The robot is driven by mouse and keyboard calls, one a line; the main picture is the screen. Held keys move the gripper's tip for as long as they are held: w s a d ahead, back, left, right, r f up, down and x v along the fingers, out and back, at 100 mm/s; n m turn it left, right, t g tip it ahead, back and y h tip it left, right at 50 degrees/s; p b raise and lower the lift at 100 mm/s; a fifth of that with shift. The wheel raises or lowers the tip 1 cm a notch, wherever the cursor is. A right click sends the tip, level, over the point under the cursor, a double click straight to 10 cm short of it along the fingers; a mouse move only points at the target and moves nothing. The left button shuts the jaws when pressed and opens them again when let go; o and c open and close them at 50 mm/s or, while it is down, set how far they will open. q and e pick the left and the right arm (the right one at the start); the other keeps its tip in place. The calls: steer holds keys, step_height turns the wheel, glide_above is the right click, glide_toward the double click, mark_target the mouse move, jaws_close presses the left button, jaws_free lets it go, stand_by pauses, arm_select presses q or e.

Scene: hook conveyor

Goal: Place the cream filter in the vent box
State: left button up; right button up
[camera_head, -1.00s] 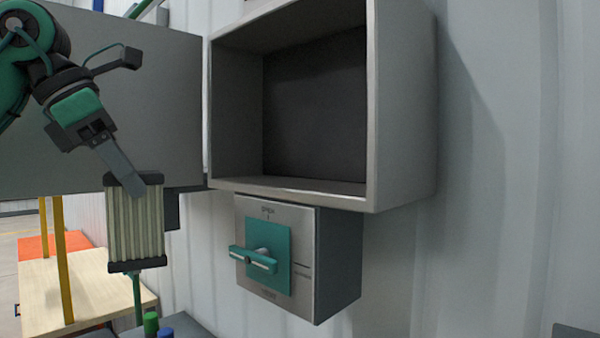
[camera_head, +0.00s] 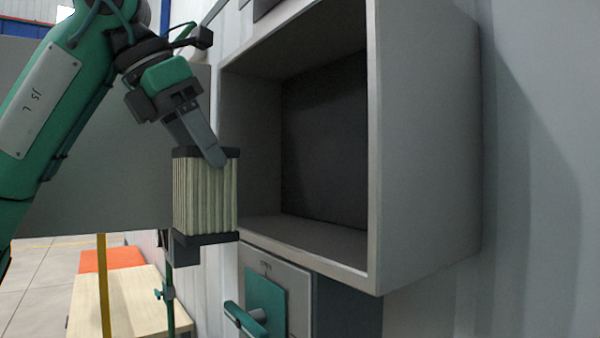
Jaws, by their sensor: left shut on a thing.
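The cream filter (camera_head: 205,196) is a pleated block with dark top and bottom caps. It hangs upright from my left gripper (camera_head: 212,150), which is shut on its top cap. The vent box (camera_head: 424,150) is a grey open-fronted box on the wall, empty inside as far as I see. The filter is in front of the box's left edge, near its opening, and overlaps it in the picture. I cannot tell whether they touch. My right gripper is not in view.
A switch box with a teal plate and handle (camera_head: 246,322) sits under the vent box. A large grey panel (camera_head: 95,190) stands left of the opening. A wooden table (camera_head: 135,300) with an orange patch (camera_head: 110,260) is at lower left.

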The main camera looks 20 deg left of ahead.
arm_select(q)
steer(key=w+d+f+p, duration=0.1)
steer(key=w+d+p, duration=0.5)
steer(key=w, duration=0.5)
steer(key=d, duration=0.2)
steer(key=shift+w+d, duration=0.15)
steer(key=shift+d, duration=0.15)
steer(key=o, duration=1.1)
steer(key=shift+d, duration=0.1)
steer(key=shift+o, duration=1.3)
steer(key=shift+w+d, duration=0.1)
steer(key=shift+w, duration=0.1)
